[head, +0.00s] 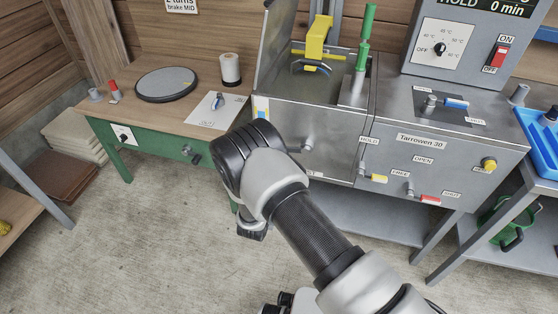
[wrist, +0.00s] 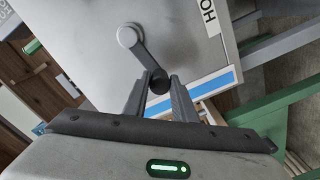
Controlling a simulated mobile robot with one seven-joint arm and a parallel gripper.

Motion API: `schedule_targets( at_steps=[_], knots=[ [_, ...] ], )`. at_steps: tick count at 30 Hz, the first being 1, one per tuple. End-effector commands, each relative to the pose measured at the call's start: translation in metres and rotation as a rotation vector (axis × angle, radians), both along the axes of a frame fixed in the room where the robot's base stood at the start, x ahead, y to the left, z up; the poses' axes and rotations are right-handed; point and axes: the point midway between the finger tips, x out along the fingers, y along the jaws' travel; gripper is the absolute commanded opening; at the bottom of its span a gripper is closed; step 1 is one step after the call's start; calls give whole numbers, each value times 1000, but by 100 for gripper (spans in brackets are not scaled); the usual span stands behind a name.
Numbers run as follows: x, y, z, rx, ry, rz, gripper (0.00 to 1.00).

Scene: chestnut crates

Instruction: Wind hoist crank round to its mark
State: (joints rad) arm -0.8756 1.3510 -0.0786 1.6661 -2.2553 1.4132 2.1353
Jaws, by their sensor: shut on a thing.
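The hoist crank (wrist: 141,54) shows in the wrist view on a grey panel. It has a pale round hub, a short grey arm and a dark knob at its end. My gripper (wrist: 161,79) is shut on that knob, one finger on each side. In the head view my arm hides the gripper and most of the crank. A grey stub on the machine front (head: 307,145) may be part of the crank. I cannot make out the crank's mark in either view.
The grey machine (head: 415,160) carries small levers marked HOLD, FREE and others to the right. A yellow piece (head: 318,38) and a green upright handle (head: 365,38) stand over its open well. A green-framed bench (head: 150,135) is at left. The concrete floor is clear in front.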

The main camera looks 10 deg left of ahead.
Motion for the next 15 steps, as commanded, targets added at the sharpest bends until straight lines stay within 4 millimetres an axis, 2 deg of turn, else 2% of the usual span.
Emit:
schedule_targets(
  at_steps=[8,9,11,15],
  knots=[
    [-1,1,1,0,-2,2,0],
    [-1,1,1,-1,-2,2,31],
    [0,1,1,-1,-1,2,41],
    [0,1,0,-1,-1,1,43]
  ],
)
